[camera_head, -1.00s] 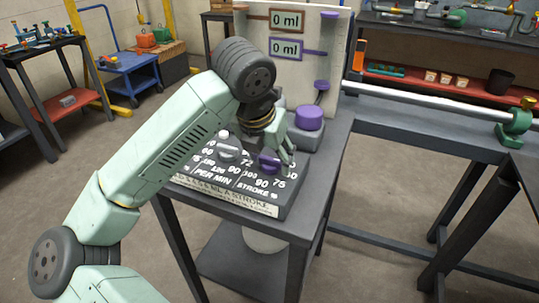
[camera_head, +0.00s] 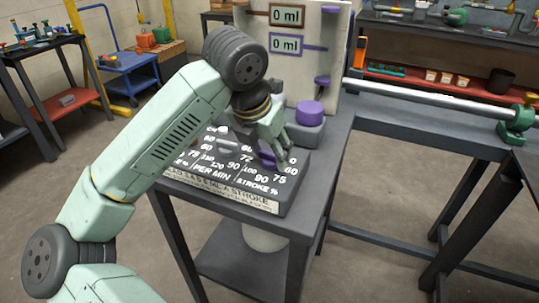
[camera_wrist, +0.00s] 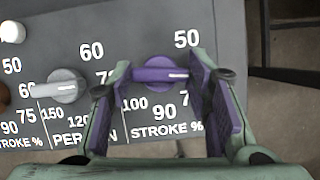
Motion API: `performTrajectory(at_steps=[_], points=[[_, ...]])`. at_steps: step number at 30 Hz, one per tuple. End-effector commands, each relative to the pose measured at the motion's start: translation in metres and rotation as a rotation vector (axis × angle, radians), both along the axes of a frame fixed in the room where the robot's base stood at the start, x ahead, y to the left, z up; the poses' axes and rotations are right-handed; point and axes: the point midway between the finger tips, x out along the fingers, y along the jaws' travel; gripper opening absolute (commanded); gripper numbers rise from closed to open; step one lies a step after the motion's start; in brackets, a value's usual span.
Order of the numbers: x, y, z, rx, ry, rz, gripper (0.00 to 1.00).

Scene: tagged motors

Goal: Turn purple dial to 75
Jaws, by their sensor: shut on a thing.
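The purple dial (camera_wrist: 160,72) sits on the sloped dark control panel (camera_wrist: 150,22) and lies between the two fingers of my gripper (camera_wrist: 160,66) in the wrist view. My gripper is shut on it. The dial's white mark points right. Around it I read 50 at upper right, a 7 at lower right partly covered by the right finger, 90 below and 100 at lower left. In the head view my gripper (camera_head: 275,147) is down on the panel and covers part of the dial (camera_head: 265,157); 60, 75 and 90 show near it.
A grey dial (camera_wrist: 60,87) stands left of the purple one, near my left finger. A purple cylinder (camera_head: 310,112) on a grey block stands behind the panel. The upright board (camera_head: 325,75) bears two displays, both reading 0 ml.

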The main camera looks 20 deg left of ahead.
Motion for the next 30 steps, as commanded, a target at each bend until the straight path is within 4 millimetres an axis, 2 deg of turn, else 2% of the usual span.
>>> performTrajectory(at_steps=[18, 30], points=[[0.0014, 0.0026, -0.0008, -0.002, -0.001, -0.489, 0.17], [0.002, 0.0031, 0.0003, 0.001, -0.001, -0.643, 0.17]])
